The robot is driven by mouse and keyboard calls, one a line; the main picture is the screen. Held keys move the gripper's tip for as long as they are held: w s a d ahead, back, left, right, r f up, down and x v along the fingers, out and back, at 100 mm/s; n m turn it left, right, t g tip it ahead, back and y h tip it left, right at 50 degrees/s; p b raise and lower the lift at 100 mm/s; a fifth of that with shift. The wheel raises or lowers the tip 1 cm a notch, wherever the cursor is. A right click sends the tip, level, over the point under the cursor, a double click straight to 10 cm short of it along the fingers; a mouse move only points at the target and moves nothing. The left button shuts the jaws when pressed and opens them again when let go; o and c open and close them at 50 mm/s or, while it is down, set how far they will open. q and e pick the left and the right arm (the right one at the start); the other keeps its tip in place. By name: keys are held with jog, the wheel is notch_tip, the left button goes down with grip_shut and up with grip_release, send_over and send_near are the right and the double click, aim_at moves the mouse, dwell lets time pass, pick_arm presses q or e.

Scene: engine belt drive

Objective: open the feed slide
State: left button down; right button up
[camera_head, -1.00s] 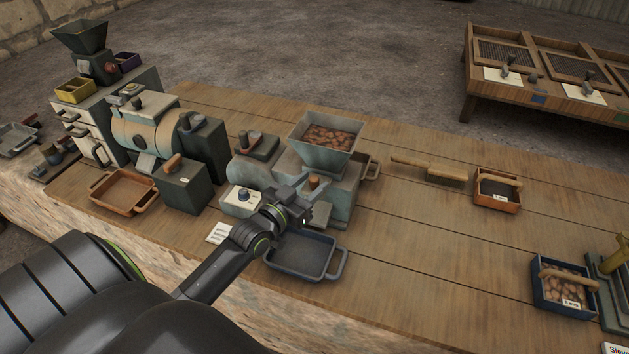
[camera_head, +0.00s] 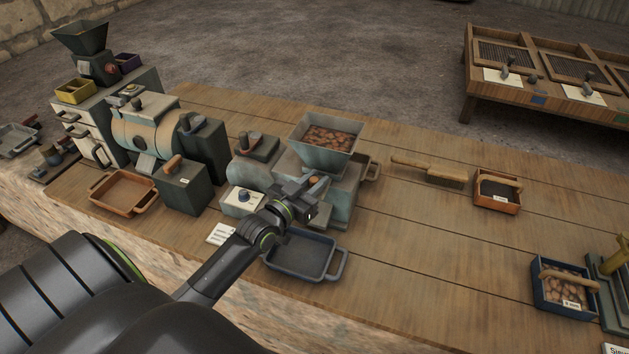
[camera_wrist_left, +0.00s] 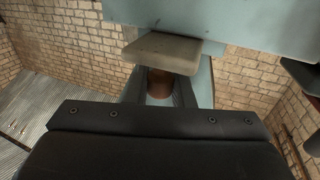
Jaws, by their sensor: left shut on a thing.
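The grey-green machine (camera_head: 343,202) stands mid-bench with a hopper (camera_head: 327,140) full of brown nuts or beans on top. The brown knob (camera_head: 315,180) below the hopper appears to be the handle of the feed slide, whose plate I cannot make out. My left gripper (camera_head: 308,199) is at the front of this machine, below the hopper. In the left wrist view its jaws are shut on the brown knob (camera_wrist_left: 160,85), under a beige plate (camera_wrist_left: 161,52). How far the slide is out cannot be told. My right gripper is not in view.
A dark blue-grey tray (camera_head: 302,255) stands below my left gripper. A switch box (camera_head: 243,201) is just left of it. A dark box (camera_head: 185,188) and an orange tray (camera_head: 123,190) are farther left. A wooden-handled brush (camera_head: 430,169) lies right, with clear bench around it.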

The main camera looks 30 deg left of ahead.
pick_arm(q)
jog(key=shift+s+d, duration=0.2)
jog(key=shift+s, duration=0.6)
jog(key=shift+s+d, duration=0.15)
jog(key=shift+s, duration=0.6)
jog(key=c, duration=1.3)
grip_release()
jog(key=shift+w, duration=0.1)
jog(key=shift+o, duration=0.2)
jog(key=s+a, duration=0.1)
jog(key=s, duration=1.6)
jog(key=shift+s+a, duration=0.2)
jog(key=shift+s, duration=0.05)
jog(key=shift+f, duration=0.1)
